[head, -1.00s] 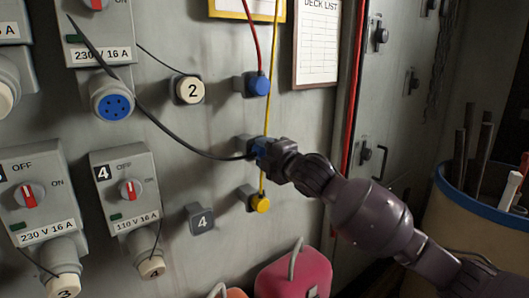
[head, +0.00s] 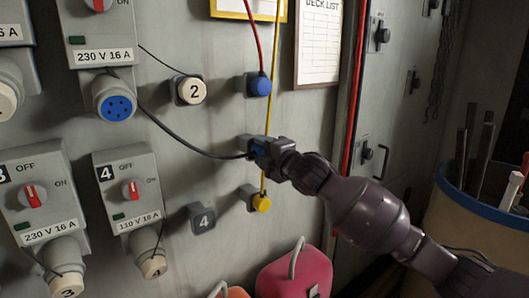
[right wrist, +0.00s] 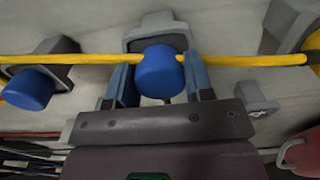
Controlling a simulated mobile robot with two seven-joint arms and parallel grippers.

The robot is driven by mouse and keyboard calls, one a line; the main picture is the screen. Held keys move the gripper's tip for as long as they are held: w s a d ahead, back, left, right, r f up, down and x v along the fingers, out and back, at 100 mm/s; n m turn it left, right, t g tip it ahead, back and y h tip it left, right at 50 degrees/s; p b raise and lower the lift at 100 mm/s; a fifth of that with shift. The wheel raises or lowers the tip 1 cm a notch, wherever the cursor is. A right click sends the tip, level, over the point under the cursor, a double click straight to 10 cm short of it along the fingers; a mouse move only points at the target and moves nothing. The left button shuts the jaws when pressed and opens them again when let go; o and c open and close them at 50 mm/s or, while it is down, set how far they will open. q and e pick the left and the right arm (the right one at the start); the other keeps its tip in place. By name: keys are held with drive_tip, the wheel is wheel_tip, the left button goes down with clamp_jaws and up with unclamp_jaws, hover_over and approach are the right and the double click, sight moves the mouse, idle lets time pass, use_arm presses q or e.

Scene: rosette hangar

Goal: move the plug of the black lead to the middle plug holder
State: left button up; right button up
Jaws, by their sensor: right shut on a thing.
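The plug of the black lead (head: 185,143) is a blue cap (right wrist: 163,72), held between the two fingers of my right gripper (head: 264,151). The gripper is shut on it, and its body hides most of the plug in the head view. The middle plug holder (head: 243,142) is a grey block on the wall, just behind the plug. It also shows in the right wrist view (right wrist: 155,22). The plug is in front of or in this holder; I cannot tell how deep it sits. My left gripper is not in view.
Above is a holder with the red lead's blue plug (head: 260,86); below, a yellow plug (head: 262,203). The yellow lead (head: 271,105) runs down past the middle holder, close to my fingers. Switch boxes (head: 128,190) stand left, a bin (head: 455,215) right.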

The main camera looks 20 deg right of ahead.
drive_tip(key=o, duration=1.3)
drive_tip(key=shift+c, duration=0.2)
drive_tip(key=shift+s, duration=0.1)
drive_tip(key=v, duration=1)
drive_tip(key=shift+s+b, duration=0.3)
drive_tip(key=shift+b, duration=0.15)
drive_tip(key=shift+r, duration=0.1)
